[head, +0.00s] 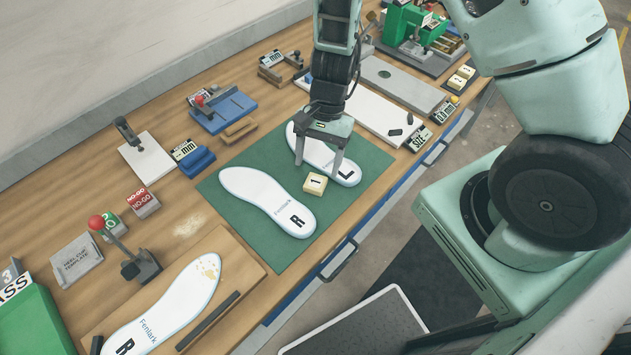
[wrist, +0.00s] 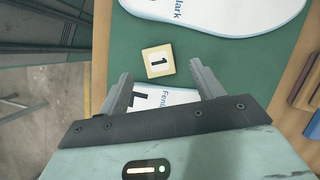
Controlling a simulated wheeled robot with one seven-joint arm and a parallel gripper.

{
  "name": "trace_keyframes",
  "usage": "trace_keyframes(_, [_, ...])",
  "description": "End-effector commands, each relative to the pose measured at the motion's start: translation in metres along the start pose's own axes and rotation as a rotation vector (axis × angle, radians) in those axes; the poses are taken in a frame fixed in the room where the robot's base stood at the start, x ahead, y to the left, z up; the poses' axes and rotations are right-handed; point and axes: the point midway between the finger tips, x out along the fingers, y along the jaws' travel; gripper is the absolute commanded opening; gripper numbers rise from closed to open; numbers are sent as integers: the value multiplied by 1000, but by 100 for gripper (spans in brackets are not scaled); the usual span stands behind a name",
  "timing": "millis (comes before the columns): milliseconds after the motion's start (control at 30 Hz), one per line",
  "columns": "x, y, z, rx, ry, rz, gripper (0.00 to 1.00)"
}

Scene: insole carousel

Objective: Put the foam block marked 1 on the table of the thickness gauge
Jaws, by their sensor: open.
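The foam block marked 1 (head: 315,184) is a small cream square with a black 1. It lies on the green mat between the two white insoles; it also shows in the wrist view (wrist: 158,61). My gripper (head: 316,170) is open and empty, just beside the block and over the L insole. In the wrist view the block is between and slightly beyond the fingertips (wrist: 160,74); I cannot tell their height above it. Small gauge-like fixtures with mm signs (head: 184,150) stand at the back; I cannot tell for sure which is the thickness gauge.
The R insole (head: 266,200) lies left of the block, the L insole (head: 318,150) under my gripper. A blue fixture with a red knob (head: 222,112) and a black stand on a white plate (head: 148,158) are behind. Cream blocks (head: 457,82) sit far right. Mat's front (head: 345,215) is clear.

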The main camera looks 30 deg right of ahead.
Motion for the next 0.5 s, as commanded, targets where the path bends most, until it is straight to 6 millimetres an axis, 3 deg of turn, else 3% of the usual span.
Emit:
trace_keyframes(300, [39,3,-3,2,-2,2,66])
trace_keyframes(500, [48,2,-4,0,1,0,66])
